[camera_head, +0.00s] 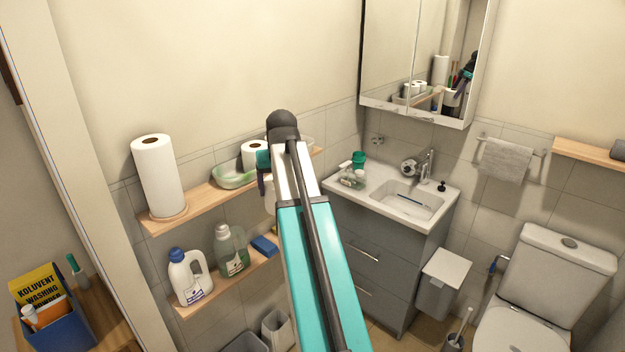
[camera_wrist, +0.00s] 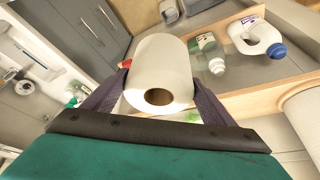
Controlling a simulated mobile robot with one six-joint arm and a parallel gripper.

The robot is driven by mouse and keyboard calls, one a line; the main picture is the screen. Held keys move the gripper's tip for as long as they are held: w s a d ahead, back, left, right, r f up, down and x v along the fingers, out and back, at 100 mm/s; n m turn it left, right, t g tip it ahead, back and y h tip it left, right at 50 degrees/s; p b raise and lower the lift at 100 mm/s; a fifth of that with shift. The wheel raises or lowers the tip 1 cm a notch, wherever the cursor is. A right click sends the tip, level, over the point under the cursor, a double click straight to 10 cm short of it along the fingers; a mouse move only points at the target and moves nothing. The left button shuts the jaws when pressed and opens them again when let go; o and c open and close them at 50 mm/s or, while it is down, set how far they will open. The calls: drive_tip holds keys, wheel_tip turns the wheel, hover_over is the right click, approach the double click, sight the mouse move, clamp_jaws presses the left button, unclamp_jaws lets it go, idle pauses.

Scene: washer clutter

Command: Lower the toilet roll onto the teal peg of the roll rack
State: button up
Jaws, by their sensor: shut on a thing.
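My gripper (camera_wrist: 160,62) is shut on a white toilet roll (camera_wrist: 160,75), with one dark finger on each side of it. The roll's brown core opening faces the wrist camera. In the head view my gripper (camera_head: 263,175) is mostly hidden behind my arm, in front of the upper shelf. A white patch under it (camera_head: 269,194) looks like part of the held roll. Another toilet roll (camera_head: 254,154) stands at the upper shelf beside a pale green tray (camera_head: 232,180). I cannot make out the roll rack or its teal peg in either view.
The upper wooden shelf (camera_head: 205,197) bears a tall paper towel roll (camera_head: 158,175). The lower shelf (camera_head: 215,290) holds a white jug (camera_head: 188,278), a green bottle (camera_head: 231,250) and a blue sponge (camera_head: 264,246). A sink cabinet (camera_head: 372,250) stands to the right.

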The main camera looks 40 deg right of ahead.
drive_tip(key=w+a+f+n+b, duration=0.1)
drive_tip(key=a+f+n+b, duration=0.1)
drive_tip(key=a, duration=0.9)
drive_tip(key=w+a+f+n+y+b, duration=0.1)
drive_tip(key=a+f, duration=0.3)
drive_tip(key=a, duration=0.8)
drive_tip(key=w+a+f+n+y+b, duration=0.1)
drive_tip(key=a+f+n+b, duration=0.1)
drive_tip(key=a, duration=1)
drive_tip(key=shift+w+f+n+t+b, duration=0.35)
drive_tip(key=shift+f+n+t+b, duration=0.05)
drive_tip(key=shift+f+b, duration=0.3)
drive_tip(key=shift+d, duration=0.1)
